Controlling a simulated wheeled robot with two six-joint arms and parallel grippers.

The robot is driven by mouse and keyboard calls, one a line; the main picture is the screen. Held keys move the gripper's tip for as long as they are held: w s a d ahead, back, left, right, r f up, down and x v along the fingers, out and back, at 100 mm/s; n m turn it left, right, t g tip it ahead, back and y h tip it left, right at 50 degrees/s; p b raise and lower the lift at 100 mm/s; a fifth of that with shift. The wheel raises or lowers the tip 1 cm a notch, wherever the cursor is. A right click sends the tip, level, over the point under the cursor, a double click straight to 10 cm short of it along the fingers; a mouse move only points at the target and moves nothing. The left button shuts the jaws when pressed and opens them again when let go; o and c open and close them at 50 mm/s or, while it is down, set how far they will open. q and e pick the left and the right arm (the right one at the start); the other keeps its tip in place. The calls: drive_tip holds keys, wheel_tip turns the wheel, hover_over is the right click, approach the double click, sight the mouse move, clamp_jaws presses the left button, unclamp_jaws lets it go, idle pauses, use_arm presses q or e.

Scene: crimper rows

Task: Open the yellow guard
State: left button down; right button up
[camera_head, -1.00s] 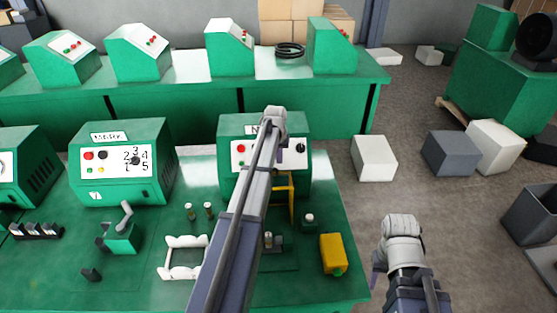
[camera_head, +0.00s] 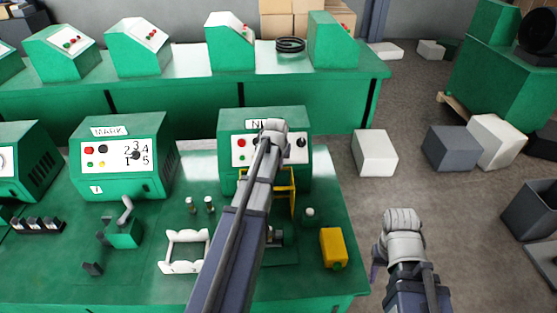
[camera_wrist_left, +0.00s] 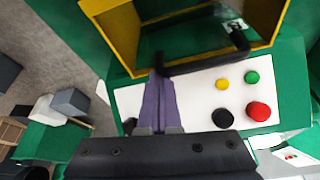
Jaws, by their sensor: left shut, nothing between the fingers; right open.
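The yellow guard (camera_head: 292,198) is a yellow frame in front of the right-hand green machine (camera_head: 225,150), partly hidden behind my left arm. In the left wrist view the guard (camera_wrist_left: 112,25) fills the top, with a dark bar-shaped handle (camera_wrist_left: 205,62) along its near edge. My left gripper (camera_wrist_left: 158,82) is shut and empty, its fingertips by the handle's left end; I cannot tell whether they touch. In the head view its fingers are mostly hidden by my wrist. My right gripper (camera_head: 376,270) is open and empty, off the bench's right side.
The machine's white panel (camera_wrist_left: 190,100) with red, black, yellow and green buttons lies close to my left fingers. A yellow box (camera_head: 333,248), a white cradle (camera_head: 185,252) and a green clamp-like tool (camera_head: 122,232) stand on the green bench (camera_head: 60,285). Crates lie on the floor at right.

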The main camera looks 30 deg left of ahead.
use_arm(q)
drive_tip(key=s+d, duration=0.1)
drive_tip(key=s+r, duration=0.1)
drive_tip(key=s, duration=0.1)
drive_tip(key=shift+s+d+p, duration=0.1)
drive_tip(key=shift+d+p, duration=0.2)
drive_tip(key=shift+d, duration=0.1)
drive_tip(key=shift+w+a+r, duration=0.1)
drive_tip(key=shift+w+a, duration=0.05)
drive_tip(key=shift+w, duration=0.3)
drive_tip(key=w, duration=0.2)
drive_tip(key=w+a, duration=0.1)
drive_tip(key=shift+w+r+p, duration=0.2)
drive_tip(key=shift+r+p, duration=0.15)
drive_tip(key=shift+p, duration=0.05)
drive_tip(key=s+p+v, duration=0.1)
drive_tip(key=p+v, duration=0.7)
drive_tip(key=v, duration=0.2)
drive_tip(key=shift+s+d+f+p, duration=0.3)
drive_tip(key=shift+d+f, duration=0.05)
drive_tip(key=shift+d, duration=0.05)
drive_tip(key=shift+f, duration=0.1)
